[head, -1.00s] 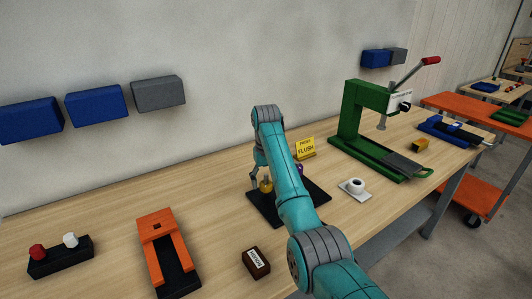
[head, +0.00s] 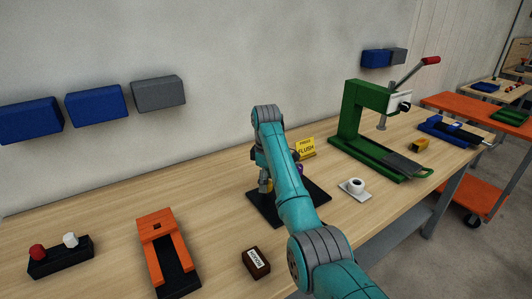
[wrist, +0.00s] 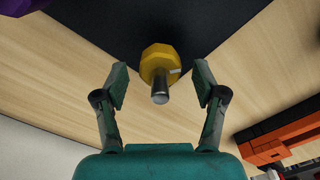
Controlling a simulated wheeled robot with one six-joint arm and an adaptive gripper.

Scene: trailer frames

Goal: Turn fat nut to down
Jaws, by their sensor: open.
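The fat nut is a yellow, many-sided nut (wrist: 160,58) around a short grey metal post (wrist: 160,92) over the black plate (wrist: 130,20). A small pale mark shows on its rim at the right, in the wrist view. My gripper (wrist: 161,80) is open, with one finger on each side of the nut and post and a visible gap at both sides. In the head view my gripper (head: 264,178) is down at the left part of the black plate (head: 262,212), and my arm covers much of the plate. Only a little yellow of the nut shows there.
A purple part (head: 300,169) stands on the plate behind my arm, near the yellow press flush sign (head: 306,147). A white base with a round knob (head: 354,187) and a green press (head: 368,150) stand to the right. An orange fixture (head: 160,238) and a dark block (head: 257,261) lie in front.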

